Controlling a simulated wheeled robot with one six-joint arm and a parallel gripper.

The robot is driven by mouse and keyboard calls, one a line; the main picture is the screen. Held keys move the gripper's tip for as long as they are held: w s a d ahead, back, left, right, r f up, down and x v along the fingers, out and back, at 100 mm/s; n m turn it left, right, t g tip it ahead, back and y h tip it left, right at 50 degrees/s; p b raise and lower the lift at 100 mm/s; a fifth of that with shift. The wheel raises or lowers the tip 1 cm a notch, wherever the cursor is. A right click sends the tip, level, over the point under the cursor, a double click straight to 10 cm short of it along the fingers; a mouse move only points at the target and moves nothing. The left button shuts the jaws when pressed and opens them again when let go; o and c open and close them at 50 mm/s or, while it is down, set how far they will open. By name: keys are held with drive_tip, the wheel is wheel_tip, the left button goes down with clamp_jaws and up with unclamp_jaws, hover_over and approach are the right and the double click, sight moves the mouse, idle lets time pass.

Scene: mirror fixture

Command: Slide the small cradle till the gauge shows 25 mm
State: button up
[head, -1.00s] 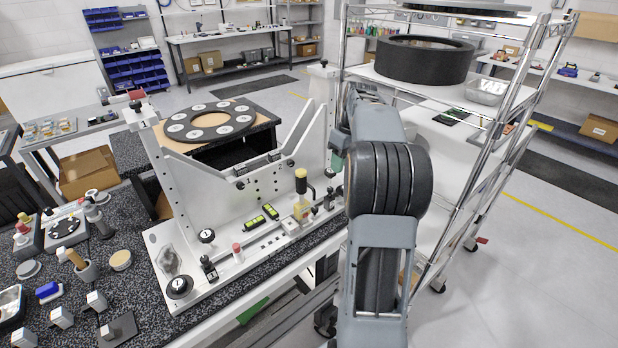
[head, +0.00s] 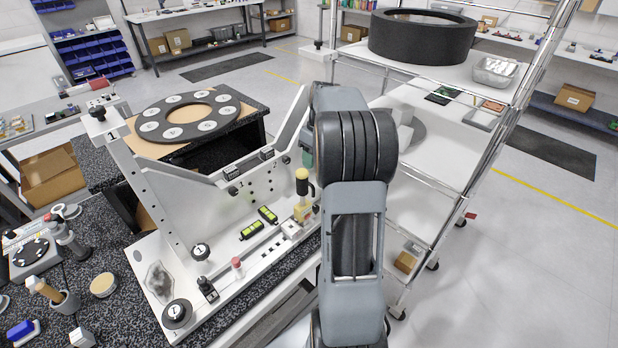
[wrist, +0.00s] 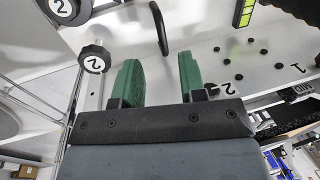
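The white fixture (head: 215,215) with its V-shaped upper plate stands on a speckled bench. On its base are a yellow-handled clamp (head: 303,187), a slotted strip (head: 262,251) and a small white block (head: 291,229). I cannot tell which part is the small cradle, and no gauge reading is legible. My gripper (wrist: 160,82) shows two green fingers apart with nothing between them in the wrist view. A black bent handle (wrist: 160,28) lies just beyond the fingertips; contact is not visible. In the head view my arm hides most of the gripper and the fixture's right end.
Black knobs marked 2 (wrist: 95,58) stand left of my fingers. Two yellow-green level vials (head: 258,223) sit on the fixture base. A wire rack (head: 450,180) holding a black ring (head: 422,38) stands close on the right. Loose parts crowd the bench at left; floor at far right is clear.

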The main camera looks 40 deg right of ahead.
drive_tip(key=shift+s+a+f+p, duration=0.1)
drive_tip(key=shift+a+f, duration=0.15)
drive_tip(key=shift+f, duration=0.9)
drive_tip(key=shift+w+a+f+p, duration=0.1)
drive_tip(key=shift+a+f+p, duration=0.1)
drive_tip(key=shift+f, duration=1)
drive_tip(key=shift+s+a+f+p, duration=0.1)
drive_tip(key=shift+a+f, duration=0.15)
drive_tip(key=shift+f, duration=0.9)
clamp_jaws()
